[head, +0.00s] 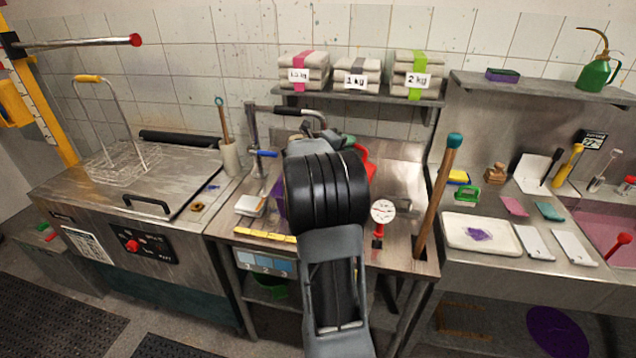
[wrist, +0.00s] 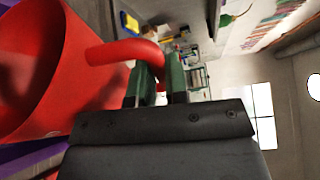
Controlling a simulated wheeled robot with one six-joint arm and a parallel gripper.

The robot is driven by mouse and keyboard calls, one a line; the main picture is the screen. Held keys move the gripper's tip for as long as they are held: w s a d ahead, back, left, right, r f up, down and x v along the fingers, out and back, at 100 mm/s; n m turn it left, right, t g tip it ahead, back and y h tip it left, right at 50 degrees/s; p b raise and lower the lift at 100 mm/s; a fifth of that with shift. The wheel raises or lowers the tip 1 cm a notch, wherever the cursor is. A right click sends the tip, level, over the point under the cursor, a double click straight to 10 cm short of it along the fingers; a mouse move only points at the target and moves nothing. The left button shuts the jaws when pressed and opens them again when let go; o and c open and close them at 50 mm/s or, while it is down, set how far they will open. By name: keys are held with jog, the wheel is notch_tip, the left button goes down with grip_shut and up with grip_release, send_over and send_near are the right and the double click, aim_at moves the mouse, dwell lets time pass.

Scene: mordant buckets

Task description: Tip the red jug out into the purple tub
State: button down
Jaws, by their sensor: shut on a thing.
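The red jug (wrist: 95,90) fills the left of the wrist view, its wide open mouth facing left in that picture. My gripper (wrist: 158,84) has its green fingers closed on the jug's curved handle. In the head view only a red part of the jug (head: 369,163) shows to the right of my arm's dark wrist. The purple tub (head: 279,199) shows as a sliver left of my wrist, mostly hidden. A purple surface, seemingly the tub (wrist: 30,162), lies at the lower left of the wrist view, close to the jug. I cannot see what the jug holds or its exact tilt.
A dial gauge (head: 382,211) and a wooden-handled tool (head: 437,195) stand right of my arm on the steel bench. A wire basket (head: 120,162) sits at left. A shelf (head: 350,95) with labelled bundles runs behind. A white tray (head: 482,232) lies at right.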

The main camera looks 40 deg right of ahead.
jog(key=shift+w+a+n+h+p, duration=0.2)
jog(key=shift+w+n+p, duration=0.25)
jog(key=shift+w+p, duration=0.3)
jog(key=shift+w+a+n+h+p, duration=0.2)
jog(key=shift+w+n+p, duration=0.35)
jog(key=shift+p, duration=0.25)
dwell(1.7)
